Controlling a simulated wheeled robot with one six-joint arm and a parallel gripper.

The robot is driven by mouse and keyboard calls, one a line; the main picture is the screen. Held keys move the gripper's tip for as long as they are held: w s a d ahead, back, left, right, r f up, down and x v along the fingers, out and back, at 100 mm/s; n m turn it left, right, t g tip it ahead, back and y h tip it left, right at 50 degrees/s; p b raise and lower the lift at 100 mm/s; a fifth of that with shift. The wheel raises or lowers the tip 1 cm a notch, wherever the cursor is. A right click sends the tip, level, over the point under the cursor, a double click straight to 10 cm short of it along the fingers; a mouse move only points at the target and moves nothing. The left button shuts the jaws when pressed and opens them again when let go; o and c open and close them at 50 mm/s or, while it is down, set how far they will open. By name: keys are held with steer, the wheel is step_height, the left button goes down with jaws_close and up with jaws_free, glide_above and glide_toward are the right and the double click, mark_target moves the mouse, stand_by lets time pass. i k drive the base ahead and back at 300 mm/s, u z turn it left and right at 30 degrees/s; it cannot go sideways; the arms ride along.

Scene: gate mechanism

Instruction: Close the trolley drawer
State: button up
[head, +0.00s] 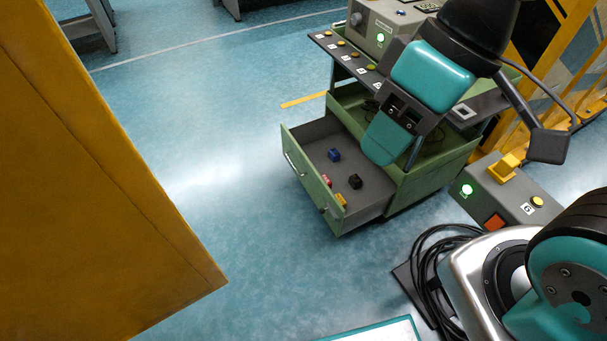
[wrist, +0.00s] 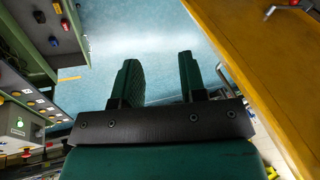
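The green trolley (head: 432,165) stands right of centre in the head view. Its grey-floored drawer (head: 322,160) is pulled out toward the lower left, with small blue, black, red and yellow items inside. A pale handle (head: 291,164) is on its green front panel. In the wrist view, the drawer (wrist: 70,28) shows at the upper left, beside my gripper. My gripper (wrist: 158,65) is open, its two dark green fingers apart with only floor between them. In the head view, my arm hides part of the trolley and the drawer's rear area.
A large yellow panel (head: 90,190) fills the left side of the head view. A grey control box (head: 385,22) sits on the trolley top. Another box with a yellow switch (head: 495,190) and coiled black cables (head: 432,265) are at the right. The blue floor (head: 225,160) before the drawer is clear.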

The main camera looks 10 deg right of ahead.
mark_target(306, 146)
steer(key=z, duration=0.05)
steer(key=i, duration=1.2)
steer(key=u, duration=0.2)
